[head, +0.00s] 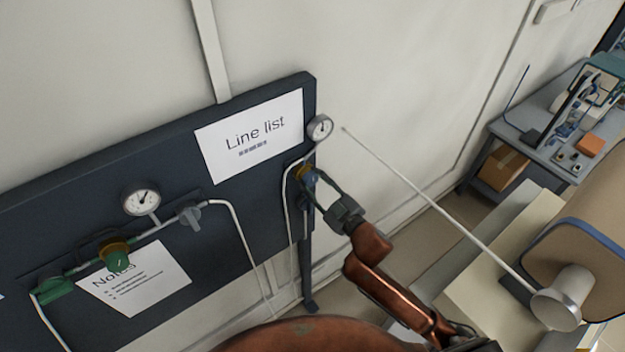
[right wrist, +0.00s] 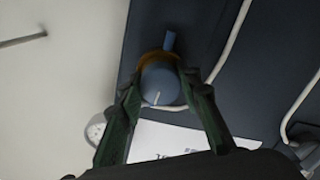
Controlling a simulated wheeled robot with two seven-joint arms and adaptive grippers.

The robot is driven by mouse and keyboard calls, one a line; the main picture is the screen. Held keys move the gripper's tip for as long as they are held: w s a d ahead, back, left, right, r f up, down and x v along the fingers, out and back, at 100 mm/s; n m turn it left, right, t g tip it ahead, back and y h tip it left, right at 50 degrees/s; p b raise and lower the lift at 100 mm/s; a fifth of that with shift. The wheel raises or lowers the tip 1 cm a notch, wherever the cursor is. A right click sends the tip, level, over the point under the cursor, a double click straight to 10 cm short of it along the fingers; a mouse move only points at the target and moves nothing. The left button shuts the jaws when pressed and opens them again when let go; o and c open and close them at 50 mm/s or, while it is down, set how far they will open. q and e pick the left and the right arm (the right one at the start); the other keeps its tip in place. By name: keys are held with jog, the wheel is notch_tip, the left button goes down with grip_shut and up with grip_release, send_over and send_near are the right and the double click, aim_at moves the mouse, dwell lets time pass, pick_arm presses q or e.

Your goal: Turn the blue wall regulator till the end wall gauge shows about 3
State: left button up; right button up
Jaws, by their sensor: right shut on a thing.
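The blue wall regulator (right wrist: 159,82) has a round knob with a white mark and a brass-coloured collar. In the head view the regulator (head: 308,179) sits near the right end of the dark wall panel, partly hidden by my gripper. My right gripper (head: 318,183) is shut on the knob, and in the right wrist view its green fingers (right wrist: 162,96) lie on either side of it. The end wall gauge (head: 320,127) is above the regulator, at the panel's right edge; its reading is too small to tell. My left gripper is not in view.
A second gauge (head: 141,199) and a green-knobbed regulator (head: 117,261) are on the panel's left part. A Line list sheet (head: 250,134) hangs on the panel (head: 150,145). A thin pale rod (head: 430,203) crosses right of my arm. A grey bench (head: 545,142) stands at the far right.

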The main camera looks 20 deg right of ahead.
jog(key=o, duration=1.2)
jog(key=shift+c, duration=0.2)
jog(key=v, duration=1.2)
